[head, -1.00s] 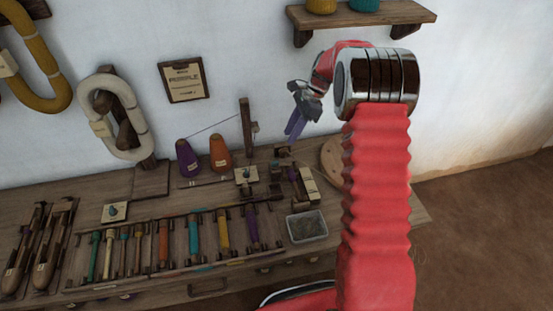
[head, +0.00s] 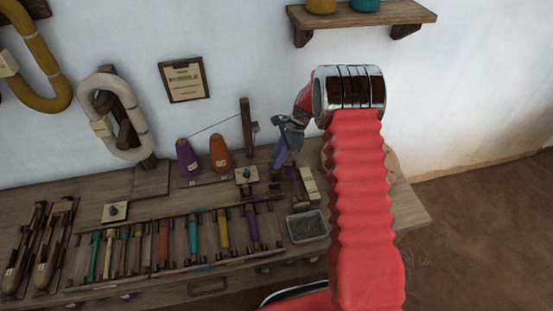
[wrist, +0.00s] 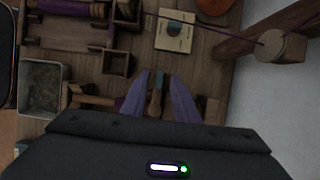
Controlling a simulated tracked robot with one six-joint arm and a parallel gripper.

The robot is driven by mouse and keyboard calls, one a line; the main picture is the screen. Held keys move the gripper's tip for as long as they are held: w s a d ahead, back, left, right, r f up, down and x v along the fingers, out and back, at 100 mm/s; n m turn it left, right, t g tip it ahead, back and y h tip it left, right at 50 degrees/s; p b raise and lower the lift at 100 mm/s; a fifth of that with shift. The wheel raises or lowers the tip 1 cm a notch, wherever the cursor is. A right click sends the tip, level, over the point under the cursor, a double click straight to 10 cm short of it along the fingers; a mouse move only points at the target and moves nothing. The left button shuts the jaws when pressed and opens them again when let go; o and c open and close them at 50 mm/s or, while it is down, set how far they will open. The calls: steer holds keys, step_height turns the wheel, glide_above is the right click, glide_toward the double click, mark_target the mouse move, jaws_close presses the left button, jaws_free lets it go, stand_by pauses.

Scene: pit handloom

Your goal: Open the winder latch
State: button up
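My gripper (head: 277,166) is low over the back right of the bench, by the winder (head: 297,186), a small dark wooden fitting with a pale block beside it. In the wrist view my gripper's two purple fingers (wrist: 160,76) are apart. A small wooden lever-like piece (wrist: 155,98), which looks like the winder latch, shows between them, its near end hidden by my gripper body. I cannot tell whether the fingers touch it. In the head view my gripper hides part of the winder, and the latch cannot be made out.
A wooden post (head: 247,127) with a thread guide rises left of my gripper, with a thread to the purple cone (head: 187,158) beside an orange cone (head: 220,153). A grey tray (head: 306,227) and a rack of bobbins stand in front. A shelf (head: 365,17) hangs above.

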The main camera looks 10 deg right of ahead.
steer(key=shift+a+f, duration=0.1)
steer(key=shift+f, duration=0.2)
steer(key=shift+c, duration=0.4)
jaws_close()
